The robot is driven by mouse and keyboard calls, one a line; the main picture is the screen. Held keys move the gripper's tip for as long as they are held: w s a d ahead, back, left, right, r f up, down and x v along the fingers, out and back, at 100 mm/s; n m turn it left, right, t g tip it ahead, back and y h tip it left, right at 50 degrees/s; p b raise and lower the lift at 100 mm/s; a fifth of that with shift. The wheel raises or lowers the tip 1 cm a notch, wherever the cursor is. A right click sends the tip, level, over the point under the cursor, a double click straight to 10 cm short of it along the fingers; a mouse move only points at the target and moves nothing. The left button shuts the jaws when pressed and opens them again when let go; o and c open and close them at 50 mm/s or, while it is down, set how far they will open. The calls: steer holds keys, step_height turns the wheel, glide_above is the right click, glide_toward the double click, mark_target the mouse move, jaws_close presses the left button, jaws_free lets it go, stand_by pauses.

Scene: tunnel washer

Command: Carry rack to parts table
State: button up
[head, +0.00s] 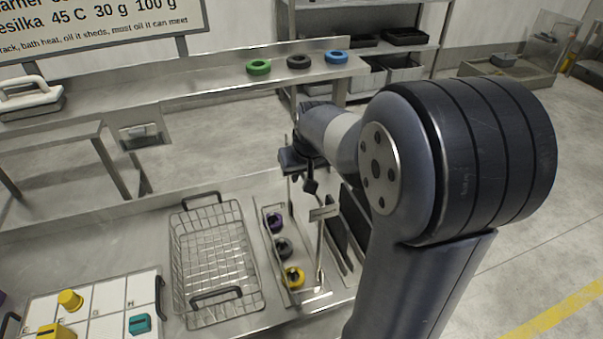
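An empty wire rack (213,262) with two black handles sits on the steel table (110,240) in the lower middle of the head view. My gripper (303,178) hangs above and to the right of the rack, over the far end of a narrow metal tray, apart from the rack. Its fingers are small and partly hidden by my arm, so I cannot tell whether it is open or shut. No rack is seen in it. I cannot tell which surface is the parts table.
The narrow tray holds purple, grey and yellow parts (293,277). A white compartment tray (100,296) with yellow and teal parts lies at lower left. A steel bench behind carries green, black and blue rings (337,57). Shelving (370,20) stands at the back. Floor at right is clear.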

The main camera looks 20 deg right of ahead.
steer(key=o, duration=0.3)
steer(key=shift+f, duration=0.1)
steer(key=shift+s+f, duration=0.1)
steer(key=b+v, duration=0.1)
steer(key=v, duration=1)
steer(key=p+x, duration=0.1)
steer(key=x, duration=1)
steer(key=shift+r, duration=0.3)
